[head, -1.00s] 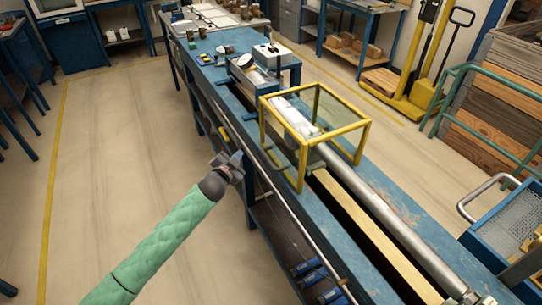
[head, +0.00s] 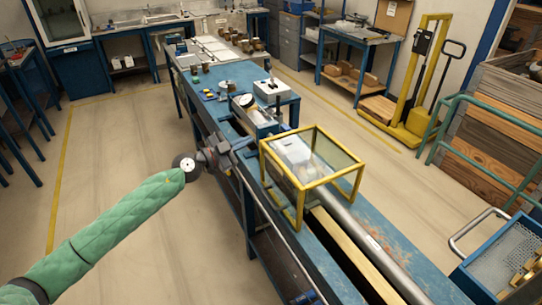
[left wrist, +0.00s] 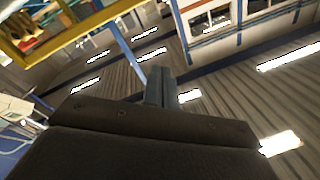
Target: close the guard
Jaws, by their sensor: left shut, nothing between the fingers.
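The guard (head: 334,177) is a box with a yellow frame and clear panels. It stands over the bar on the blue bench, right of centre in the head view. My left gripper (head: 228,154) is left of the guard, at the bench's left edge, with a gap between them. Its fingers are together and empty. They also show shut in the left wrist view (left wrist: 161,86). A yellow bar (left wrist: 75,35) crosses the top left of that view; I cannot tell whether it is the guard's frame. My right gripper is not in view.
A long metal bar (head: 372,242) runs along the bench (head: 385,220) towards me. A white box with a black lever (head: 270,90) stands behind the guard. A blue basket (head: 490,270) is at the lower right. Open floor lies left of the bench.

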